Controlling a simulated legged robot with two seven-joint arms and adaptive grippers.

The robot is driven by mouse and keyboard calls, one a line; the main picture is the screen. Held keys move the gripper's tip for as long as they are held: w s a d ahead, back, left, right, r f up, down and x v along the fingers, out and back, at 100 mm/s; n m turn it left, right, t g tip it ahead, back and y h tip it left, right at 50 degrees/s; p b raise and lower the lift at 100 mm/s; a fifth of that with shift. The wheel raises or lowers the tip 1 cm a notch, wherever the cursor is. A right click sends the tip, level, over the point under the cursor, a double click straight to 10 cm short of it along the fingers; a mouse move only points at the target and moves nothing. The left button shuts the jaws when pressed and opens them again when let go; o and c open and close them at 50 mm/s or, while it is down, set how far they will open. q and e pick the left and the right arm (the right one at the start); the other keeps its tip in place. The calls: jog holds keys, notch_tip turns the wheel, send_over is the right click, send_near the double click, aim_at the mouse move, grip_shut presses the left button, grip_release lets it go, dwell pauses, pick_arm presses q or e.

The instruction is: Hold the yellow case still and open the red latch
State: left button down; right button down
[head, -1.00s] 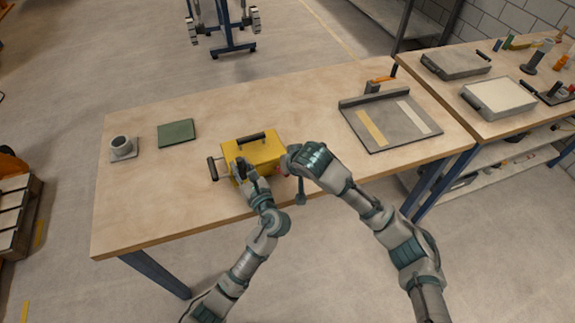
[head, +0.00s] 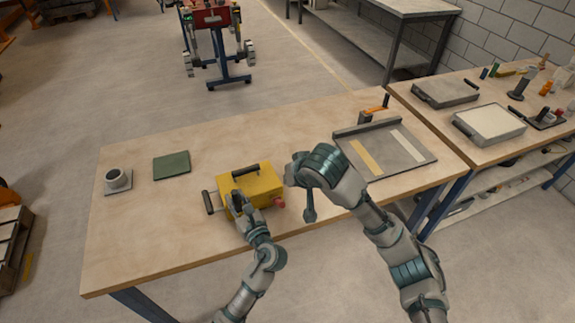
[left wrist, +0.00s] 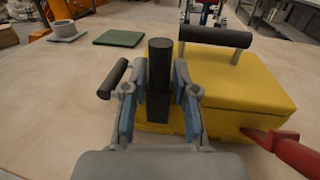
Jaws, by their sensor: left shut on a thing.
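The yellow case (head: 262,183) stands on the wooden bench near its front edge. It also shows in the left wrist view (left wrist: 245,90). The red latch (head: 279,203) sticks out at its lower right; in the left wrist view the red part (left wrist: 290,148) is cut by the right edge. My left gripper (head: 238,203) is at the case's near side. In the left wrist view its blue-padded fingers (left wrist: 160,100) are shut on an upright black handle (left wrist: 160,65). My right gripper (head: 303,185) hangs right of the case, apart from the latch; its fingers are not clear.
A black side handle (head: 208,203) juts from the case's left. A green mat (head: 171,165) and a grey cup on a plate (head: 117,181) lie to the left. A grey board with two strips (head: 385,148) lies to the right.

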pick_arm(q)
jog(key=shift+f, duration=0.15)
jog(key=c, duration=0.8)
grip_release()
